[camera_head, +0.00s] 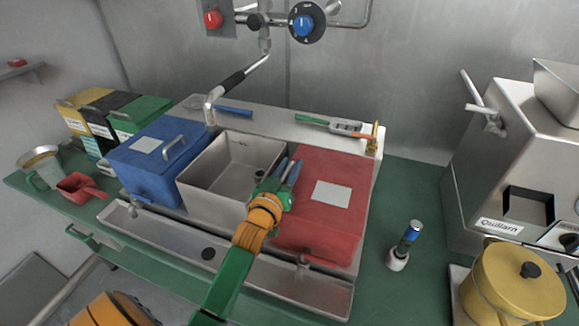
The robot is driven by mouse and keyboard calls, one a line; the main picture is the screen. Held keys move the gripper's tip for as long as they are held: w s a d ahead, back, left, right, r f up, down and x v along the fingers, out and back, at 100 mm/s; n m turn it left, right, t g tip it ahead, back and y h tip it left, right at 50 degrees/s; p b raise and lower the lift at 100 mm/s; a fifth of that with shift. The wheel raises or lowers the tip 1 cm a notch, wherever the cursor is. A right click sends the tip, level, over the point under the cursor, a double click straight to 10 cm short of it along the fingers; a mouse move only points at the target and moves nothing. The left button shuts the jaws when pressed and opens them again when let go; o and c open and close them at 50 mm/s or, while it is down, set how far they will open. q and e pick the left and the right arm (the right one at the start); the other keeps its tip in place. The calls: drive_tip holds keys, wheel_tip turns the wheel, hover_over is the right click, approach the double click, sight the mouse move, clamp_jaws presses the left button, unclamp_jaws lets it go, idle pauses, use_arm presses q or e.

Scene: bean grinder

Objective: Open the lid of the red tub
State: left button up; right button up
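The red tub (317,240) stands at the right end of the sink unit. Its red lid (340,170) lies shut on top, with a blank pale label on it. My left gripper (288,168) is over the lid's left edge, beside the steel basin. Its two fingers point away from me with a narrow gap between them. I see nothing held in them. The gripper covers part of the lid's edge, so any handle there is hidden, and I cannot tell whether the fingers touch the lid. My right gripper is not in view.
A steel basin (213,190) separates the red tub from a blue tub (150,185). A faucet (240,78) hangs behind. A blue-and-white bottle (404,246), a yellow pot (514,290) and a steel machine (500,150) stand right. The green counter (405,190) is partly clear.

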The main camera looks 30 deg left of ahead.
use_arm(q)
clamp_jaws()
idle(1.2)
